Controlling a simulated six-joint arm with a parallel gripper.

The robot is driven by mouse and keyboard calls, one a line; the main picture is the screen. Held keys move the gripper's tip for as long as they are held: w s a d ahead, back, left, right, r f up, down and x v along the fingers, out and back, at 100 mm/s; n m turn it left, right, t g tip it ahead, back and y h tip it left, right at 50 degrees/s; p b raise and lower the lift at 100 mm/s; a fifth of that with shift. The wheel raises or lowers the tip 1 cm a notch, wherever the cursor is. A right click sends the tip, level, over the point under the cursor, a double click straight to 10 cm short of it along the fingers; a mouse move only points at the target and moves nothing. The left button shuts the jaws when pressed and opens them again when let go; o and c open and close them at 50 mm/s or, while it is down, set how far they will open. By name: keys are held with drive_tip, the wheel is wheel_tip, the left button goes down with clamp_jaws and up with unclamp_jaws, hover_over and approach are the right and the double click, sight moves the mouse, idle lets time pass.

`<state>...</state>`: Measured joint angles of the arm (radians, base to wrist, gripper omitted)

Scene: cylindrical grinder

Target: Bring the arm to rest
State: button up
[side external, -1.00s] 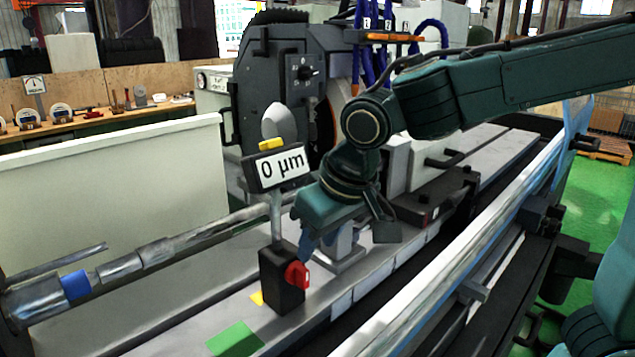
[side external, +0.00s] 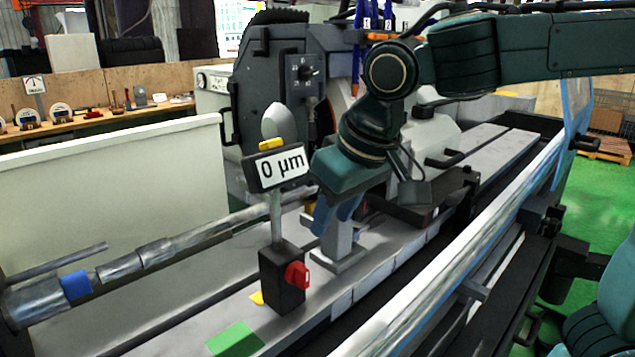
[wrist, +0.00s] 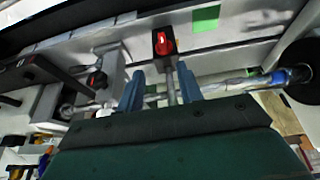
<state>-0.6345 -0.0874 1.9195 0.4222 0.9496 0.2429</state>
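My gripper (side external: 331,222) is in the air above the machine table, to the right of the gauge stand in the side view. Its two blue fingers point down and stand apart, with nothing seen held. In the wrist view my gripper (wrist: 160,68) shows both fingers with a gap between them. The gauge has a display (side external: 281,168) reading 0 µm on a post above a black base (side external: 282,280) with a red knob (side external: 297,274). The red knob also shows in the wrist view (wrist: 163,43), beyond the fingertips. The display is not clear there.
A long shaft (side external: 185,241) with a blue band lies left of the gauge. The grinding wheel housing (side external: 275,85) stands behind. A grey block (side external: 338,255) is close under the fingers. A green patch (side external: 235,339) marks the table front. A long bright rail (side external: 455,240) runs on the right.

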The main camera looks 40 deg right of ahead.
drive_tip(key=s+d+f, duration=0.2)
drive_tip(key=s+d, duration=0.5)
drive_tip(key=s, duration=0.1)
drive_tip(key=s+d+f+t, duration=0.1)
drive_tip(key=s+d+f, duration=0.1)
drive_tip(key=s+d, duration=0.5)
drive_tip(key=shift+s+d+f, duration=0.35)
drive_tip(key=shift+d+f, duration=0.05)
drive_tip(key=shift+d, duration=0.4)
